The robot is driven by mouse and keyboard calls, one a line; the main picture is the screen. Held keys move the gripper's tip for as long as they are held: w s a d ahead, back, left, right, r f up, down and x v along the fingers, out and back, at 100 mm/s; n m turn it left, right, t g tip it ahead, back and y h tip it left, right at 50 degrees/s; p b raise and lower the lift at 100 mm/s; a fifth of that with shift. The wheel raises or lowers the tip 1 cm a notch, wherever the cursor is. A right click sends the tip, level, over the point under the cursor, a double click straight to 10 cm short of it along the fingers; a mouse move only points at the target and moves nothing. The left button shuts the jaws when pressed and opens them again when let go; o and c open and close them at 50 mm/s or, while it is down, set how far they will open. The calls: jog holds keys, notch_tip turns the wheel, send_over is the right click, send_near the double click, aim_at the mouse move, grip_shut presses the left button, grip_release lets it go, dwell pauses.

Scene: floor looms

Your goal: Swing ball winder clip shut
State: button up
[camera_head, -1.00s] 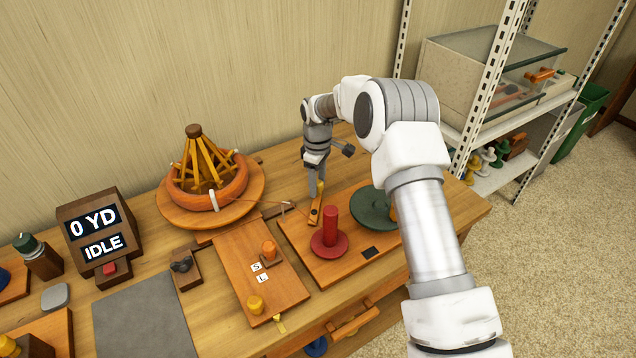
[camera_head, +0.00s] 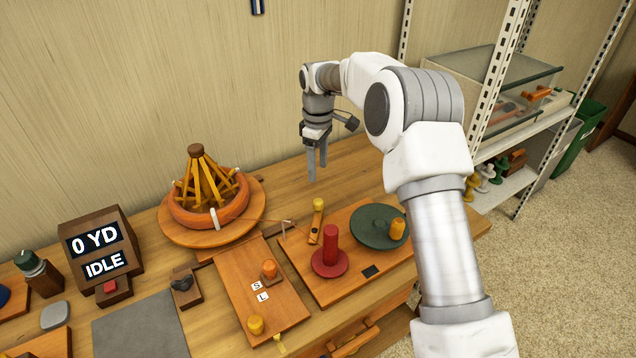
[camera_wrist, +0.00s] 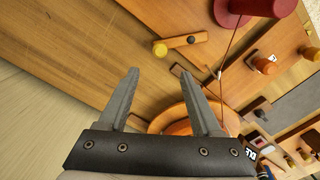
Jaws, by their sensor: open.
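The ball winder is a wooden board (camera_head: 297,262) with a red spindle (camera_head: 330,245) and a dark green disc (camera_head: 370,226) with an orange knob. Its clip is a short orange wooden bar (camera_head: 315,227) with a yellow knob at its far end and a dark pivot at the near end. The clip also shows in the wrist view (camera_wrist: 180,43), lying beside the red spindle base. My gripper (camera_head: 317,173) is open and empty, pointing down above and behind the yellow knob, clear of it. Its spread fingers fill the lower wrist view (camera_wrist: 156,71).
A wooden swift with an orange yarn ring (camera_head: 180,213) stands left; a thin strand runs from it toward the winder. A board with orange and yellow pegs (camera_head: 252,285) lies in front. A display (camera_head: 100,242) reads 0 YD, IDLE. Bare table lies behind the winder.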

jog(key=shift+r, duration=2.35)
jog(key=s+d+r+m+t+p, duration=0.1)
jog(key=s+d+r+m, duration=0.3)
jog(key=s+r, duration=0.45)
jog(key=s+d+r+m+t+p, duration=0.1)
jog(key=s+d+r+m+t, duration=0.1)
jog(key=s+d+r, duration=0.6)
jog(key=s+d+m+t, duration=0.1)
jog(key=s+d+m, duration=0.1)
jog(key=s, duration=0.8)
jog(key=s+d+f+m+t, duration=0.1)
jog(key=s+d+m, duration=0.2)
jog(key=s, duration=0.7)
jog(key=shift+s+m+t+p, duration=0.3)
jog(key=shift+s+m+p, duration=0.1)
jog(key=shift+m, duration=0.8)
jog(key=shift+d, duration=0.2)
